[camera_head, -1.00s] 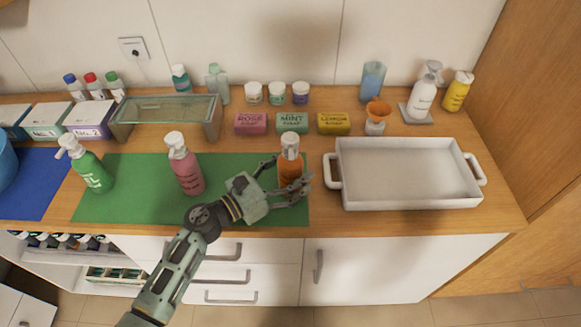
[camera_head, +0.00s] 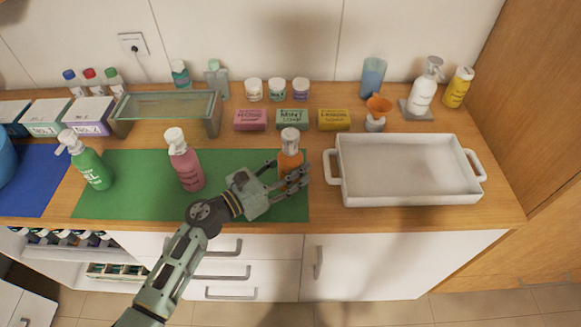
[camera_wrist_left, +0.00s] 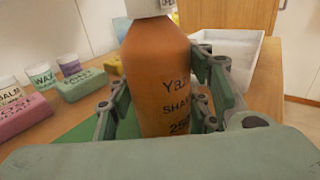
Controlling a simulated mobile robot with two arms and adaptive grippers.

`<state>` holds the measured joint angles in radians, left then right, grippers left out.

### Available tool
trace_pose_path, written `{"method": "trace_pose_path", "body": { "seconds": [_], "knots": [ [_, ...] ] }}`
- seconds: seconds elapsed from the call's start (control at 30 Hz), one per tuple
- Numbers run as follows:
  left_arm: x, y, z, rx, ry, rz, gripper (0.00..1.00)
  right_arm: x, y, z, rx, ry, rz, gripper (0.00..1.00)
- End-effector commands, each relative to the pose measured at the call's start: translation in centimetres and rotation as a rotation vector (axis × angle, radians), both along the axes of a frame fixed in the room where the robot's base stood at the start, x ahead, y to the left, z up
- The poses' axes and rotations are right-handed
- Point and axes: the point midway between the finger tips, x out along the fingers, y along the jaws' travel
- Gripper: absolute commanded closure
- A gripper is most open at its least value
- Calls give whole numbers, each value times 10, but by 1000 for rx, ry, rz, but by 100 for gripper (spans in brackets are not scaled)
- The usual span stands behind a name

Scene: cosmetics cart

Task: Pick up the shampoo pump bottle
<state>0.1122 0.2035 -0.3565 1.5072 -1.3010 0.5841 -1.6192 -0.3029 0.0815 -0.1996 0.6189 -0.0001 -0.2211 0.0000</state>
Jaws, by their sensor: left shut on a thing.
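The orange shampoo pump bottle (camera_head: 290,159) with a white pump top is upright at the right end of the green mat (camera_head: 235,205). My left gripper (camera_head: 289,172) is shut on its body, with fingers on both sides. In the left wrist view the orange bottle (camera_wrist_left: 158,80) fills the middle, with part of a "SHA" label showing. Its pump top is cut off there, and its base is hidden behind the gripper. I cannot tell whether it touches the mat. My right gripper is not in view.
A white tray (camera_head: 410,200) lies close to the right of the bottle. A pink pump bottle (camera_head: 187,170) and a green one (camera_head: 92,169) stand to the left. Soap boxes, including a mint one (camera_head: 292,119), and small jars are behind. The mat between pink bottle and gripper is clear.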

Motion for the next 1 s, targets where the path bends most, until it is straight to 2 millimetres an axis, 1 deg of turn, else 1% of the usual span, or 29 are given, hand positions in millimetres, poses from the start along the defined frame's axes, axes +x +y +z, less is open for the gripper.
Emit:
{"method": "trace_pose_path", "body": {
  "seconds": [0.17, 0.27, 0.37, 0.5, 0.53, 0.63, 0.73, 0.8, 0.9, 1.0],
  "knots": [
    [0, 0, 2, -1, -2, 0, 90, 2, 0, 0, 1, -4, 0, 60],
    [1, 0, 7, 2, -4, 0, 90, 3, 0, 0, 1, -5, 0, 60],
    [1, 1, 17, 2, -6, -1, 90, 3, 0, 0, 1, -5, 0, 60],
    [1, 1, 43, 3, -10, -2, 90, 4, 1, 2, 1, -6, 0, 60],
    [-2, -3, 48, 2, -8, -4, 90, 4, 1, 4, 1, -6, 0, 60],
    [-15, -24, 62, -2, -6, -5, 90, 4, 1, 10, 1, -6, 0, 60],
    [-27, -44, 78, -2, -6, -3, 90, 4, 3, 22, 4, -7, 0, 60],
    [-35, -58, 89, -3, -3, -3, 90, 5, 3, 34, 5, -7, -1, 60],
    [-45, -74, 101, -4, -2, -2, 90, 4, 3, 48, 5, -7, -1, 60],
    [-52, -87, 108, -6, -1, 0, 90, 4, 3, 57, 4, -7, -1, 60]
  ]
}}
